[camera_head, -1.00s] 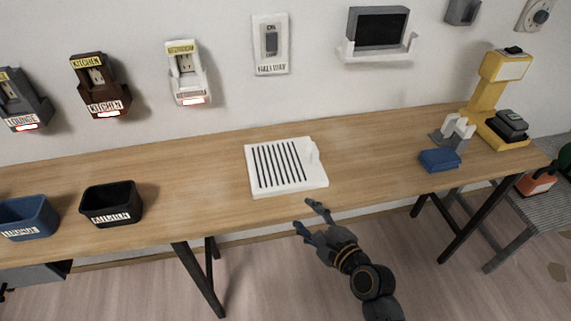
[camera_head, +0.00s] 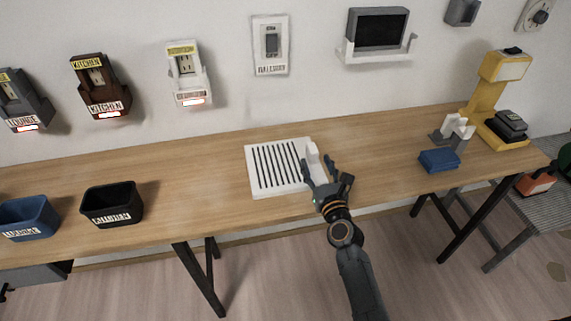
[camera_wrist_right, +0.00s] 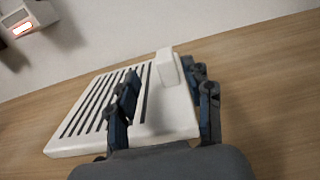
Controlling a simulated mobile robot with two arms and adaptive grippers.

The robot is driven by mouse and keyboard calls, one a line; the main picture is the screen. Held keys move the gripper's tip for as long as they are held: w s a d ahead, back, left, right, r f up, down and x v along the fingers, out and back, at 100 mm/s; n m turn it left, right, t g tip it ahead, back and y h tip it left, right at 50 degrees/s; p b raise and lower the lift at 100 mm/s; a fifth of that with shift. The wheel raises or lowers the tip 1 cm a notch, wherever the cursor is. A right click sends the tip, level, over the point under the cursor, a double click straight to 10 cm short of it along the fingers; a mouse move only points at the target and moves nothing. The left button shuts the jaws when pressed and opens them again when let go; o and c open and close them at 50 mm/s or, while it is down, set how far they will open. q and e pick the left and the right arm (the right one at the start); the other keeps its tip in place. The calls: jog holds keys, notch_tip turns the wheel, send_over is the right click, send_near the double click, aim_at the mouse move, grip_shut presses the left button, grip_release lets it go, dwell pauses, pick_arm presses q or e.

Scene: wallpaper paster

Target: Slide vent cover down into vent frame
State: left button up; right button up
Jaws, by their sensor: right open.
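The white vent cover (camera_head: 285,183) with dark slots lies flat on the wooden table. Its raised white tab (camera_head: 313,152) stands at its right edge. The cover (camera_wrist_right: 160,118) and tab (camera_wrist_right: 168,68) also show in the right wrist view. My right gripper (camera_head: 320,166) is open over the cover's right edge, with its fingers pointing toward the tab. In the wrist view its fingers (camera_wrist_right: 165,95) are spread, and the tab appears between and just beyond them. A dark panel with a white, open-topped holder (camera_head: 377,52) on the wall looks like the vent frame. My left gripper is out of view.
A blue block (camera_head: 440,161), a small white-and-grey holder (camera_head: 456,130) and a yellow machine (camera_head: 492,95) stand on the right. A black bin (camera_head: 112,205) and a blue bin (camera_head: 30,218) stand on the left.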

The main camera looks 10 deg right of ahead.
aim_at(315, 155)
jog(key=w, duration=0.5)
jog(key=shift+w+d, duration=0.15)
jog(key=shift+d, duration=0.15)
grip_shut()
